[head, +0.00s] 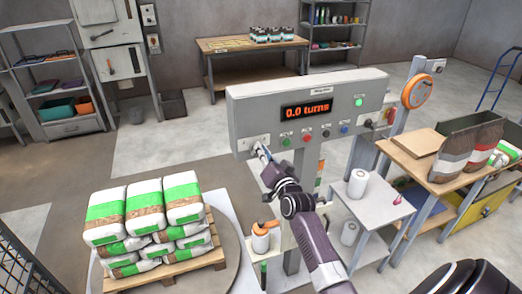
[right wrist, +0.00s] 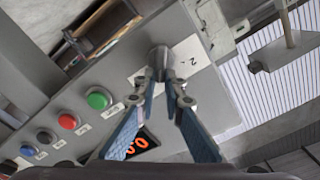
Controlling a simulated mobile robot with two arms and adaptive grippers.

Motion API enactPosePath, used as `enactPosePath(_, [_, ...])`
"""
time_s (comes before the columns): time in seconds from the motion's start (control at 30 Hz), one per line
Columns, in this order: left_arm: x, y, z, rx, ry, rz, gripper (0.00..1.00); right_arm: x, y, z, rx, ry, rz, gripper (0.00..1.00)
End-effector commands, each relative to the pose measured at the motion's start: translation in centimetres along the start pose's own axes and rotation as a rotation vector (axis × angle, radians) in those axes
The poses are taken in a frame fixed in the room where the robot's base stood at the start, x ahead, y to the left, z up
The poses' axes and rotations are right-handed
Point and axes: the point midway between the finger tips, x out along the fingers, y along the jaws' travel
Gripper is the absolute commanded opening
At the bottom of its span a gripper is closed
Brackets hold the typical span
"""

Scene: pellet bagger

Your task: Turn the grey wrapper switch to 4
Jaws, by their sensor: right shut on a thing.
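The grey wrapper switch (right wrist: 158,57) sits on a white plate (right wrist: 191,62) with a "2" visible in the right wrist view; its other markings are hidden or out of view. My right gripper (right wrist: 161,78) is shut on the switch knob, one finger on each side. In the head view, my right gripper (head: 263,153) reaches the left end of the grey control panel (head: 245,108), and its fingers cover most of the switch. Which number the switch points to cannot be told. My left gripper is in neither view.
The panel's display (head: 306,109) reads "0.0 turns". A pallet of bags (head: 150,215) stands at left on a round plate. A small table (head: 372,205) with a white roll stands right of my arm.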

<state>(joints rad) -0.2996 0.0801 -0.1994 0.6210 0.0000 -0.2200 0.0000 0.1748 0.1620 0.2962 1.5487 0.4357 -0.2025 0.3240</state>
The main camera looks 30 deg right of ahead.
Motion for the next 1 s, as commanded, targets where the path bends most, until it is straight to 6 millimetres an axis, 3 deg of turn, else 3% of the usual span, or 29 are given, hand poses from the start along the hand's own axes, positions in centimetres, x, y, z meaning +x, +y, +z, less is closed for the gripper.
enactPosePath(0.4, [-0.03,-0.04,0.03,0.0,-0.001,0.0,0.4,-0.01,0.43,0.16,0.207,-0.002,0.002,0.0])
enactPosePath(0.97, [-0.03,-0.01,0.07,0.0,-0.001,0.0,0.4,-0.01,0.47,0.2,0.241,-0.003,0.001,0.0])
enactPosePath(1.0, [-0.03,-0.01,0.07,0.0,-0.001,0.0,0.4,-0.01,0.48,0.2,0.241,-0.003,0.001,0.1])
